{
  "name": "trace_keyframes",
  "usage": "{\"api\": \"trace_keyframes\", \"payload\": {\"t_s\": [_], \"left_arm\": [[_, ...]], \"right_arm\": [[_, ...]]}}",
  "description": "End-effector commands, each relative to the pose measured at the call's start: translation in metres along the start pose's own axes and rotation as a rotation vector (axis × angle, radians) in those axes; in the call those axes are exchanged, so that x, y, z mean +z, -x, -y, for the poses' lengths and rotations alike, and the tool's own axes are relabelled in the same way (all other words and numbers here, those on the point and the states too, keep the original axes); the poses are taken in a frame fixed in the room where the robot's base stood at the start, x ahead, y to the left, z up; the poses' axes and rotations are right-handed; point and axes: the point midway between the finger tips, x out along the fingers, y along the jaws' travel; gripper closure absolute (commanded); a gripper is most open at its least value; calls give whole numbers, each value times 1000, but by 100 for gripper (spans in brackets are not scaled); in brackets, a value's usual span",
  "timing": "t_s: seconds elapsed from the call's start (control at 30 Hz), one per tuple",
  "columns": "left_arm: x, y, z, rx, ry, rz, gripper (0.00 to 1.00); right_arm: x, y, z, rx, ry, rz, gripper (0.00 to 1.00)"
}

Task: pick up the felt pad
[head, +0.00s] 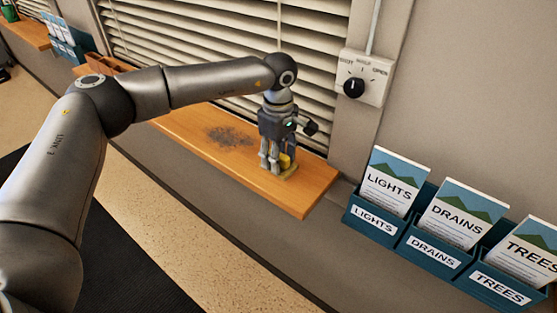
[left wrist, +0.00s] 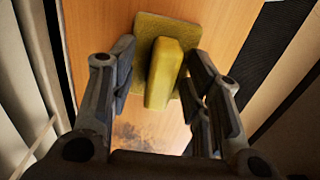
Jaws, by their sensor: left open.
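The felt pad (left wrist: 163,76) is yellow-green, with a flat square base and a raised block-like grip on top. It lies on the wooden ledge below the blinds. In the head view only a little of the felt pad (head: 289,172) shows, near the right end of the ledge, mostly hidden behind my gripper. My left gripper (head: 275,168) points down over it, open. In the left wrist view the fingers of the left gripper (left wrist: 158,100) stand on both sides of the pad's raised grip. I cannot tell whether they touch it. My right gripper is not in view.
The wooden ledge (head: 310,190) has a dark grey smudge (head: 230,136) left of the gripper. Slatted blinds (head: 215,40) rise close behind it. A dial box (head: 362,78) is on the wall to the right. Leaflet holders (head: 436,252) labelled lights, drains and trees hang at lower right.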

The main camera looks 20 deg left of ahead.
Motion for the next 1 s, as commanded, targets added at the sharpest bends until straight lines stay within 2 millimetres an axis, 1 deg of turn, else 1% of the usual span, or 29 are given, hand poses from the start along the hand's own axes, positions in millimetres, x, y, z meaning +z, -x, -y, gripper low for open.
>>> {"api": "trace_keyframes", "payload": {"t_s": [0.1, 0.13, 0.27, 0.4, 0.47, 0.83, 1.0], "left_arm": [[0, 0, 0, 0, 0, 0, 55], [0, 0, 0, 0, 0, 0, 58], [0, 0, 0, 0, 0, 0, 75], [0, 0, 0, 0, 0, 0, 93], [0, 0, 0, 0, 0, 0, 100], [0, 4, 0, 1, 0, 1, 100], [0, 20, -1, 3, 0, 1, 100]], "right_arm": [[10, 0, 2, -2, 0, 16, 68], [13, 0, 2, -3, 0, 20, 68], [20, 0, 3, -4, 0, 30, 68], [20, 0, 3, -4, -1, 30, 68], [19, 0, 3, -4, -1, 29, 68], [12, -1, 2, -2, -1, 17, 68], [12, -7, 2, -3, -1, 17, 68]]}}
